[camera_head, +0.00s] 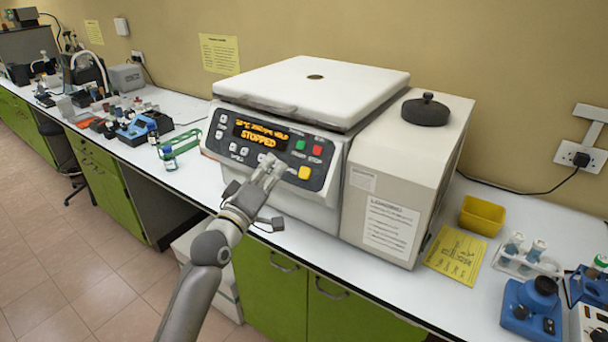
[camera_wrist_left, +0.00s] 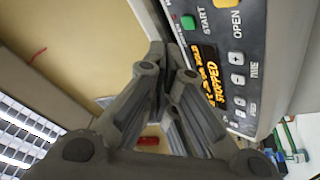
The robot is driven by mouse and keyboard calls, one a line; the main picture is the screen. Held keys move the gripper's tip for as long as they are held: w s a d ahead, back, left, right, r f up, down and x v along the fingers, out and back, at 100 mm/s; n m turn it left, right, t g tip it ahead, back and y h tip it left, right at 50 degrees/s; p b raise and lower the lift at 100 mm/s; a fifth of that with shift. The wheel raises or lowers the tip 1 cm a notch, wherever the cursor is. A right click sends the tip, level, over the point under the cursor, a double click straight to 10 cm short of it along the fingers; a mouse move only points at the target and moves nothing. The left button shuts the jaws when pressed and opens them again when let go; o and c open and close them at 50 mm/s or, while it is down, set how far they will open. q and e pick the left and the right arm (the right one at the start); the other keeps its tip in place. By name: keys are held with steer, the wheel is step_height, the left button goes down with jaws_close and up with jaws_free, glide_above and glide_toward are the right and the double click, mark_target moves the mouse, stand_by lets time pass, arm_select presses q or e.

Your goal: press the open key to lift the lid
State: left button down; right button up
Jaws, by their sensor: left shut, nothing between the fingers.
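The centrifuge (camera_head: 290,215) stands on the bench with its white lid (camera_head: 350,95) down. Its dark control panel (camera_head: 228,153) has a lit orange display (camera_head: 258,135) reading STOPPED. The yellow open key (camera_head: 304,173) is at the panel's lower right; it also shows at the top edge of the left wrist view (camera_wrist_left: 221,3), beside the word OPEN. My left gripper (camera_head: 270,168) is shut and empty, in front of the panel, left of the yellow key. In the left wrist view its closed fingers (camera_wrist_left: 165,62) are beside the display; whether they touch the panel is unclear.
A green start key (camera_head: 299,145) and a red stop key (camera_head: 317,149) sit above the yellow key. A black knob (camera_head: 426,110) is on the housing's right part. A green rack (camera_head: 180,143) and a bottle (camera_head: 169,158) stand left, a yellow tray (camera_head: 482,215) right.

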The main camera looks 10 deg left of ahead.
mark_target(305, 173)
arm_select(q)
steer(key=w+d+f+b, duration=0.2)
steer(key=w+f+b, duration=0.2)
steer(key=w+b, duration=0.1)
steer(key=shift+w+d+f, duration=0.2)
steer(key=shift+w+f, duration=0.05)
steer(key=shift+w, duration=0.5)
stand_by(0.9)
steer(key=shift+w+d+f, duration=0.15)
steer(key=shift+w+f, duration=0.05)
steer(key=shift+w, duration=0.15)
